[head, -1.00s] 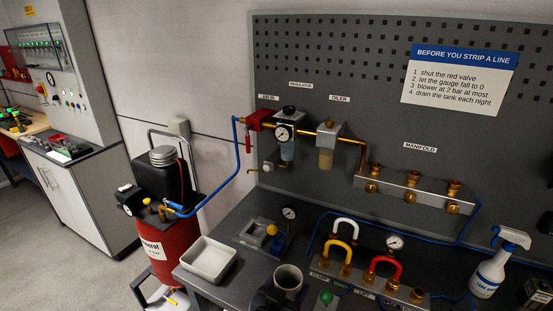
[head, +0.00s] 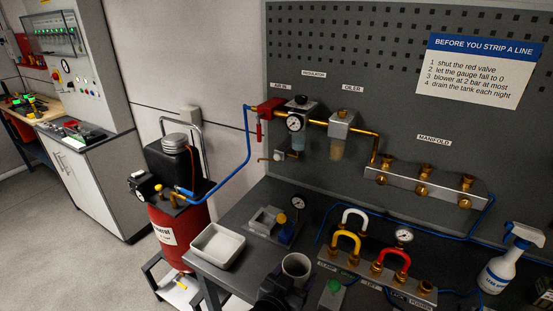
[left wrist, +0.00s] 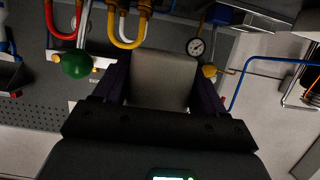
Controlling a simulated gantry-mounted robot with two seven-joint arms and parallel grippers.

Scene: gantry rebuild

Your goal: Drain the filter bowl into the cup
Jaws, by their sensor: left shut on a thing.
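My left gripper (head: 284,287) is shut on a grey cup (head: 296,265) at the front of the bench. In the left wrist view the cup (left wrist: 163,80) sits between the two dark fingers (left wrist: 160,88). In the head view its open mouth faces up; what is inside cannot be told. The filter bowl (head: 298,141), clear and bluish, hangs under the regulator and its gauge (head: 295,123) on the back panel, well above and behind the cup. My right gripper is out of view.
A red valve (head: 267,109) is left of the regulator, and the oiler bowl (head: 337,149) is right of it. A white tray (head: 218,246) stands at the bench's left edge. Coloured hose loops (head: 347,240), a green knob (head: 334,286) and a spray bottle (head: 503,266) stand to the right.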

